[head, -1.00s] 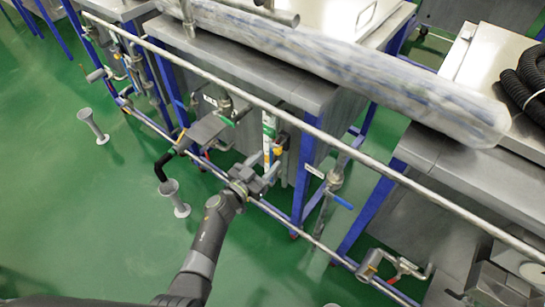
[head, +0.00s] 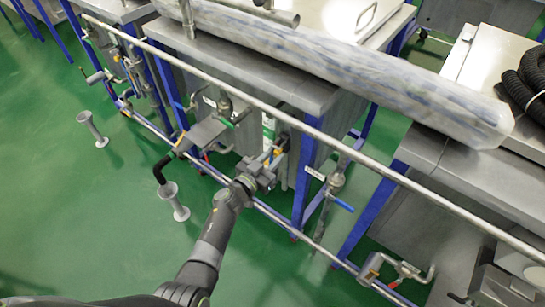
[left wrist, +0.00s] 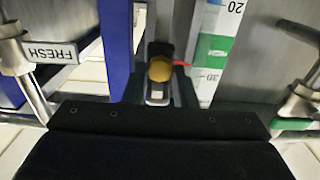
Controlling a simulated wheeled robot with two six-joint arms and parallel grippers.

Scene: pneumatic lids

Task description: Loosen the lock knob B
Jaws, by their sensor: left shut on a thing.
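A yellow-orange knob (left wrist: 160,70), which I take to be lock knob B, is in the middle of the left wrist view, beside a scale strip. No letter is readable on it. In the head view only a small yellow-orange part of it (head: 277,152) shows at the gripper's tip. My left gripper (head: 272,160) reaches up from below and is shut on the knob. The fingers hide much of the knob in the head view, so its turn cannot be told. My right gripper is in neither view.
A scale strip with a green band (left wrist: 214,50) stands right of the knob. A blue post (left wrist: 116,45) and a FRESH label (left wrist: 50,53) are left of it. A long metal rail (head: 262,108) crosses above the gripper; a lower pipe (head: 283,219) runs below.

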